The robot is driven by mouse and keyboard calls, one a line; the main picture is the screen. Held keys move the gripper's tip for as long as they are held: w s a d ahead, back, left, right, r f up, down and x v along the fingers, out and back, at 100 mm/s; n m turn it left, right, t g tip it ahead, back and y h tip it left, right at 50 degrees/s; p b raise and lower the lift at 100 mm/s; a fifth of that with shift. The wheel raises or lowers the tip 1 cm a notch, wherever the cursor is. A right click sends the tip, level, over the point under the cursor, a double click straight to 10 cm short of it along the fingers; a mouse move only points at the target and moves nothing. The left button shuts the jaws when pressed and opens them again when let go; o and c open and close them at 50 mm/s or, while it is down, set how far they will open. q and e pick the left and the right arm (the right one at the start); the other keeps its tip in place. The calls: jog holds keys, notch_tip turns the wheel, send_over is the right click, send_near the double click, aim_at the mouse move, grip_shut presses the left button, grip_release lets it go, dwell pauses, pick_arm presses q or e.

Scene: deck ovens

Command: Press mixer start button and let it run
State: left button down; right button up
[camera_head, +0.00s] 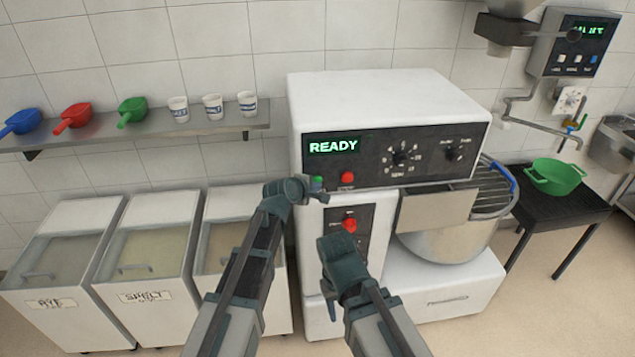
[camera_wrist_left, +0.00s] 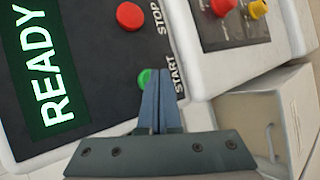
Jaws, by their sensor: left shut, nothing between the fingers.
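The white mixer (camera_head: 385,98) stands ahead with its green display (camera_head: 333,147) reading READY; the display also shows in the left wrist view (camera_wrist_left: 45,75). The green START button (camera_head: 317,181) sits at the panel's lower left, partly hidden by my left gripper (camera_head: 318,194). In the left wrist view the green button (camera_wrist_left: 144,78) is beside the shut fingertips (camera_wrist_left: 158,72); I cannot tell whether they touch. The red STOP button (camera_head: 347,178) is to its right, and shows in the left wrist view (camera_wrist_left: 130,16). My right gripper (camera_head: 331,300) hangs low before the mixer, its jaws unclear.
A second red button (camera_head: 349,225) is on a lower panel. The mixer bowl (camera_head: 450,245) sits under a wire guard (camera_head: 493,190). Flour bins (camera_head: 145,250) stand at left below a shelf (camera_head: 215,125) with scoops and cups. A green bowl (camera_head: 553,176) sits on a black table at right.

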pick_arm(q)
jog(key=shift+w+a, duration=0.1)
jog(key=shift+w, duration=0.35)
dwell(0.6)
jog(key=shift+s, duration=0.15)
dwell(0.3)
jog(key=shift+s, duration=0.75)
jog(key=s, duration=0.2)
jog(key=s+d, duration=0.1)
jog(key=s, duration=0.2)
dwell(0.7)
